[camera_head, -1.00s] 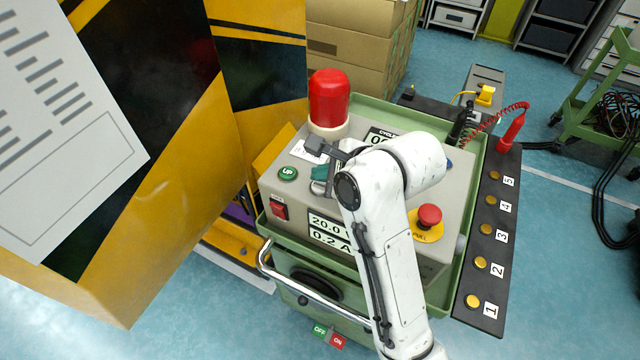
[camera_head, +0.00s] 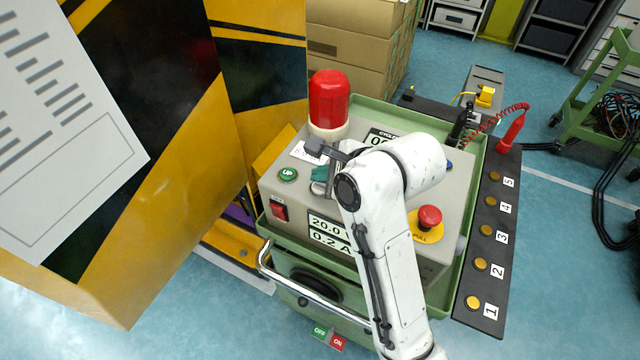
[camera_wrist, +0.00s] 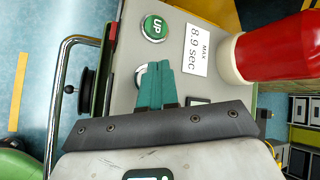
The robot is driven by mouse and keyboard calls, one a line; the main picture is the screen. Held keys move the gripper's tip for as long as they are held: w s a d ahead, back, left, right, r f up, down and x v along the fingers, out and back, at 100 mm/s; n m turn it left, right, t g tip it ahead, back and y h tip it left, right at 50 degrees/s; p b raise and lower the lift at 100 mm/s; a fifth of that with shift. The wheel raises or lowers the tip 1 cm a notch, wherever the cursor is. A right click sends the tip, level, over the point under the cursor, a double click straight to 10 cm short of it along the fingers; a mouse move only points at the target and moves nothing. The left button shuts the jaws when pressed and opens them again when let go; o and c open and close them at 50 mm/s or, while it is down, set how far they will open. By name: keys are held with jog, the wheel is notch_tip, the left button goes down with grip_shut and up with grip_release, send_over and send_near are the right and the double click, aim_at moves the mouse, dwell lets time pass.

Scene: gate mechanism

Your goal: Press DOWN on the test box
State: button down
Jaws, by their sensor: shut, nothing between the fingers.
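The grey test box (camera_head: 303,202) sits in a green cart. Its green UP button (camera_head: 288,174) shows at the left of the top, and it also shows clearly in the wrist view (camera_wrist: 154,28). My gripper (camera_head: 318,180) is over the top panel, just right of the UP button. In the wrist view its teal fingers (camera_wrist: 154,72) are together and empty. Their tips are over or against a silver-ringed button (camera_wrist: 140,76). The fingers hide most of that button, so its label cannot be read, and I cannot tell whether they touch it.
A red beacon (camera_head: 328,98) stands behind my gripper. A red stop button (camera_head: 429,216) is right of my arm. A red switch (camera_head: 279,212) and numeric displays (camera_head: 328,229) are on the front. A yellow-and-black striped panel (camera_head: 180,220) stands close at left.

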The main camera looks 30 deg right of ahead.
dwell(0.7)
jog(key=shift+f, duration=0.4)
